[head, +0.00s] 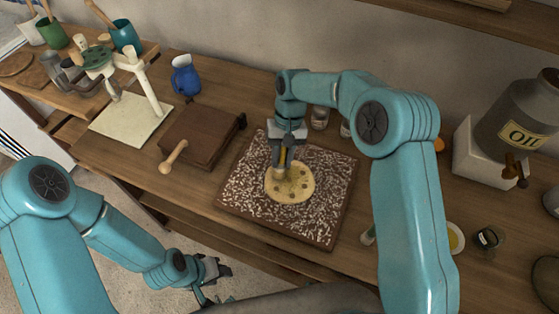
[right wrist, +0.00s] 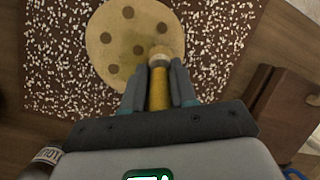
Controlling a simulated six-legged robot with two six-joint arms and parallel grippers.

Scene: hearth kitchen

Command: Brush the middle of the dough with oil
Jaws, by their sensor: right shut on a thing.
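The dough (head: 302,189) is a flat, pale yellow round with several dark spots, lying on a brown board (head: 325,222) speckled white. My right gripper (head: 283,162) is over the far-left part of the dough, shut on a brush with a yellow handle. In the right wrist view, the brush (right wrist: 159,88) is between the fingers, its pale tip over the dough (right wrist: 125,40) near its edge. I cannot tell if the tip touches. A small dish of yellow oil (head: 455,238) stands at the right. My left gripper (head: 213,275) is empty and open, low in front of the table.
A large grey can marked OIL (head: 520,115) stands on a white block at the right. A brown wooden box with a handle (head: 203,135) lies left of the board. A blue jug (head: 185,76) stands behind it. A small dark jar (head: 487,239) is beside the dish.

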